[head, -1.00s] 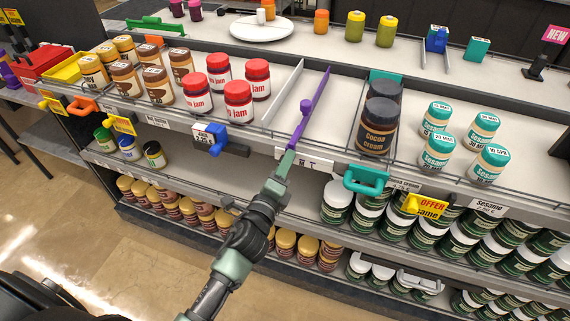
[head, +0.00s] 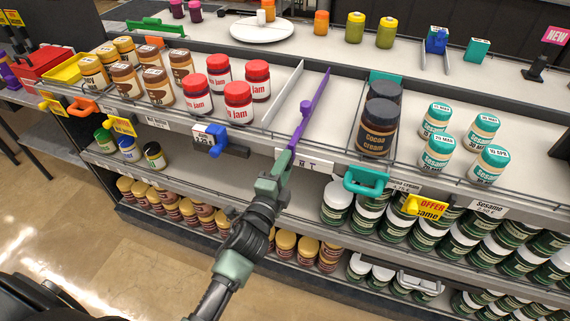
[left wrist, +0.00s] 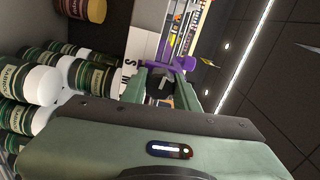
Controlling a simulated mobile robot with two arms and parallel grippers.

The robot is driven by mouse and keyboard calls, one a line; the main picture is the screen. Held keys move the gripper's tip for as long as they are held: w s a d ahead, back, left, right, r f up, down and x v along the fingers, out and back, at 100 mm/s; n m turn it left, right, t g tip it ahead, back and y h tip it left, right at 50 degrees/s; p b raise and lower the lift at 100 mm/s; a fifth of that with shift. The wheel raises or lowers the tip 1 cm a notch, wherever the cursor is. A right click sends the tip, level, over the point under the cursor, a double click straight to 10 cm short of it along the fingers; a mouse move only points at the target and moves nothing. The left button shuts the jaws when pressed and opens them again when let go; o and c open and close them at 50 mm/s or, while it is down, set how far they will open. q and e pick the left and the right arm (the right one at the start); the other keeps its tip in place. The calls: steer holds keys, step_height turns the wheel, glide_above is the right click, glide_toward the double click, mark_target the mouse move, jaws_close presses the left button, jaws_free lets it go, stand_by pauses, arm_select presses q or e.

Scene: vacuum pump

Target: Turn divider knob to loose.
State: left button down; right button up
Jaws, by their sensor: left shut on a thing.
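The purple divider (head: 313,98) stands on the upper shelf between the red-lidded jam jars and the dark cocoa cream jars. In the left wrist view, a purple part of the divider (left wrist: 178,63) shows at my left fingertips (left wrist: 165,78). The fingers hide the gripped spot, so I cannot tell exactly how it is turned. My right gripper is not in view.
Jam jars (head: 238,103) stand left of the divider, past a white divider (head: 284,94). Cocoa cream jars (head: 377,126) stand to the right. A blue clip (head: 213,138) and a teal handle (head: 366,182) stick out from the shelf edge. Bare shelf flanks the purple divider.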

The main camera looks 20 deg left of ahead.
arm_select(q)
steer(key=c, duration=1.1)
jaws_free()
steer(key=shift+o, duration=0.2)
steer(key=s+b, duration=0.1)
steer(key=s, duration=0.7)
steer(key=shift+a+b, duration=0.15)
steer(key=shift+b, duration=0.25)
steer(key=shift+w, duration=0.1)
